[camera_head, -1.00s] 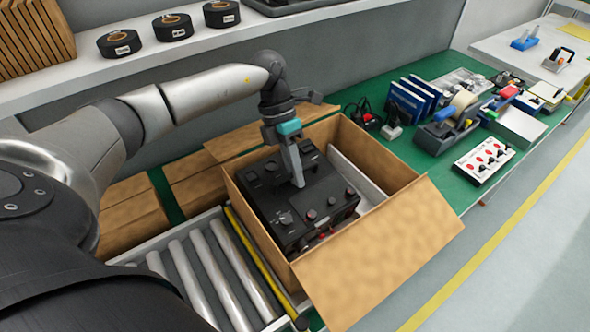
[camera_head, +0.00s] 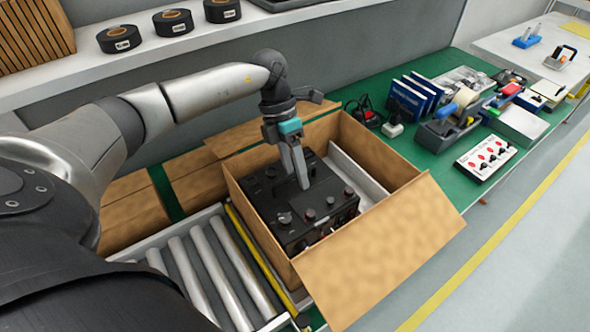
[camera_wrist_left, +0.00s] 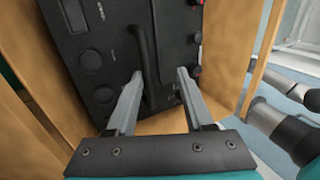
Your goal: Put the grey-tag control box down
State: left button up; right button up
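The control box (camera_head: 300,200) is black, with knobs and a handle on top. It sits inside an open cardboard box (camera_head: 380,262); I cannot make out a grey tag on it. In the left wrist view, the control box (camera_wrist_left: 95,60) fills the upper middle, with its dark bar handle (camera_wrist_left: 146,50). My left gripper (camera_head: 303,184) points down over the top of the control box. In the left wrist view its fingers (camera_wrist_left: 160,75) stand apart, one on each side of the handle, with gaps showing. My right gripper is not in view.
A roller conveyor (camera_head: 195,262) lies left of the cardboard box. The green bench (camera_head: 440,170) to the right holds a tape dispenser (camera_head: 445,130), blue binders (camera_head: 412,95) and a white panel with red knobs (camera_head: 486,158). A shelf (camera_head: 75,70) with black tape rolls runs behind.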

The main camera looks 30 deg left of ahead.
pick_arm(q)
jog(key=shift+d+r, duration=0.1)
jog(key=shift+r, duration=0.1)
jog(key=shift+r+p, duration=0.3)
jog(key=v, duration=1.2)
jog(key=shift+r+p, duration=0.15)
jog(key=shift+p, duration=0.2)
dwell(1.8)
